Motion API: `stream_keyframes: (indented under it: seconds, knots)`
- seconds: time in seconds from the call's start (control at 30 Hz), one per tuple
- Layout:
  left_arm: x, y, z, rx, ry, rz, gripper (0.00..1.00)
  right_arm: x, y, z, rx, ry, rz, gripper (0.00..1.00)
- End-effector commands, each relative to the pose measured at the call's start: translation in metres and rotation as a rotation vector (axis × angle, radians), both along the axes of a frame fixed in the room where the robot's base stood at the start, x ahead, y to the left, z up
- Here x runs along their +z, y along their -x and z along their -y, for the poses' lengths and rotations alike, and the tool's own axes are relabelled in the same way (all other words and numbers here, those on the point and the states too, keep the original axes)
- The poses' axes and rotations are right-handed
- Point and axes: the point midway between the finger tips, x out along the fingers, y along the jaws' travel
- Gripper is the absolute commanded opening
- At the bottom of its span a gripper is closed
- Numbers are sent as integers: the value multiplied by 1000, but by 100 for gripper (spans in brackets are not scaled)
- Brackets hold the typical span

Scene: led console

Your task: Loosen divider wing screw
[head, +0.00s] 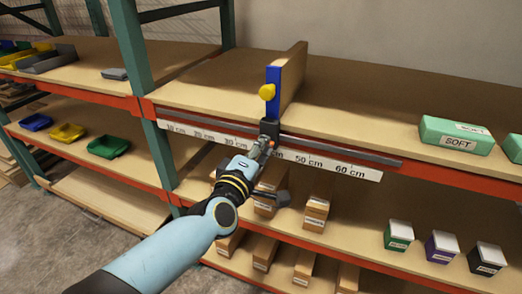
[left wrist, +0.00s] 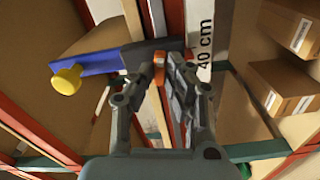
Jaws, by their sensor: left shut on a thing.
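The divider (head: 290,78) is an upright wooden board with a blue front bracket (head: 272,92), standing on the upper shelf. A yellow knob (head: 267,92) sits on the bracket's side; it also shows in the left wrist view (left wrist: 67,79). The dark clamp (head: 269,128) below the bracket sits on the grey rail, near the 40 cm mark. My left gripper (head: 263,146) is at the clamp's front. In the left wrist view its fingers (left wrist: 164,66) are shut on a small orange piece (left wrist: 159,68), apparently the wing screw, which the fingers mostly hide.
A white centimetre scale (head: 340,168) runs along the shelf front under the rail (head: 350,151). A green SOFT box (head: 455,135) stands on the upper shelf at right. Several cartons (head: 315,212) and small boxes (head: 398,235) stand on the shelf below.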

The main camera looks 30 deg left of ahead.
Motion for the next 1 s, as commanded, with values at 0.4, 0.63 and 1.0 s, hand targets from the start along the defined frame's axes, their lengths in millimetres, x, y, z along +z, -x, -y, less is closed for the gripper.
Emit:
stream_keyframes:
  seconds: [0.4,0.63,1.0]
  knots:
    - [3,-2,-1,-1,195,46,0,-8,0,0,0,0,-1,40]
    - [4,-2,-1,0,223,53,0,-9,1,0,0,0,-1,40]
    - [5,-3,-1,0,225,54,15,-9,1,1,0,1,-1,40]
